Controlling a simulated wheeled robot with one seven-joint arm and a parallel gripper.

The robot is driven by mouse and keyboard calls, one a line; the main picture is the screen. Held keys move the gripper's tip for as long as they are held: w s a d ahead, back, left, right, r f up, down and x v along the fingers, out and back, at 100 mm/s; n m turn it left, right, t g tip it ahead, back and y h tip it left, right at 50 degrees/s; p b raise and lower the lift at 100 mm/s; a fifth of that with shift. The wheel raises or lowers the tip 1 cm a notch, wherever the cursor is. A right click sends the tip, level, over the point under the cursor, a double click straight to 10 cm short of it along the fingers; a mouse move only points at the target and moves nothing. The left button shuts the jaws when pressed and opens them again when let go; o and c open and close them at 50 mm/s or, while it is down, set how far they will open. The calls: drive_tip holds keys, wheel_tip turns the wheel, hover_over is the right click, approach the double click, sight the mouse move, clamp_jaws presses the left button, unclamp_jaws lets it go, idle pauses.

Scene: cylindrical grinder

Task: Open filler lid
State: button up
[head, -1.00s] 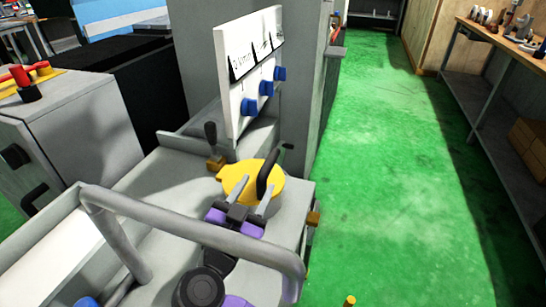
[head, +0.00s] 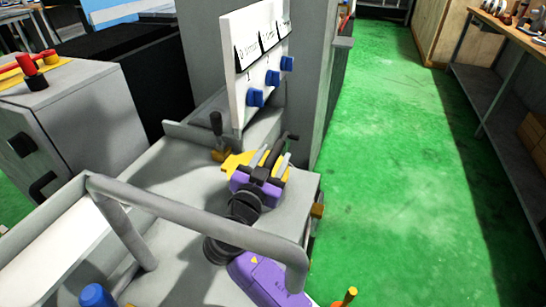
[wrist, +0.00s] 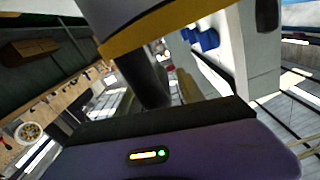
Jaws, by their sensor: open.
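The filler lid (head: 236,161) is a yellow disc with a black upright handle (head: 272,156), on the grey machine top. My gripper (head: 271,161) covers much of the lid in the head view. Its two pale fingers are open, one on each side of the handle as seen there; I cannot tell whether they touch it. In the wrist view the lid's yellow edge (wrist: 180,28) crosses the top. The dark handle (wrist: 146,80) hangs from it towards my gripper's purple body.
A white panel with blue knobs (head: 255,97) stands just behind the lid. A black-knobbed lever (head: 216,124) is at its left. A grey rail (head: 190,220) crosses in front, close to my arm. Green floor on the right is clear.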

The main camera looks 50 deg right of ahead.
drive_tip(key=c, duration=1)
drive_tip(key=shift+w+a, duration=0.1)
drive_tip(key=shift+a, duration=0.05)
idle(0.5)
